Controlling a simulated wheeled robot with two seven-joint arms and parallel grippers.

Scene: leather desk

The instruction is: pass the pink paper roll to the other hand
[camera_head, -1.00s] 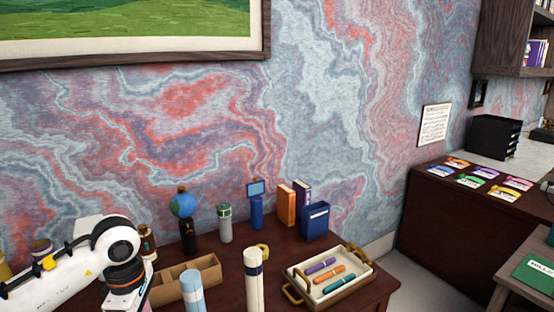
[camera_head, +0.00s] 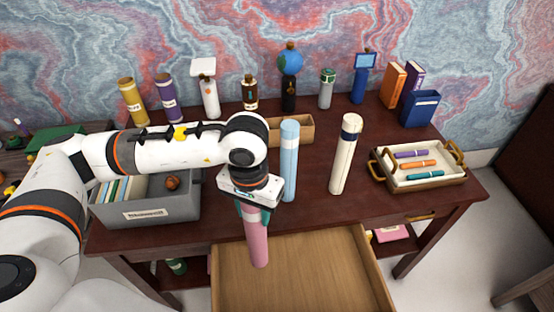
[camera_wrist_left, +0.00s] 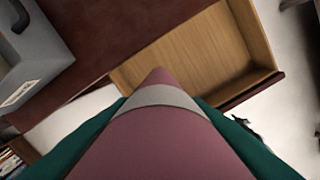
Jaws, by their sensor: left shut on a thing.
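My right gripper is in neither view now.
A light blue roll (camera_head: 289,165) and a cream roll (camera_head: 346,155) stand on the desk behind the gripper. An open, empty wooden drawer (camera_head: 300,275) juts out at the front. A grey box (camera_head: 150,210) is at left, a pen tray (camera_head: 420,183) at right.

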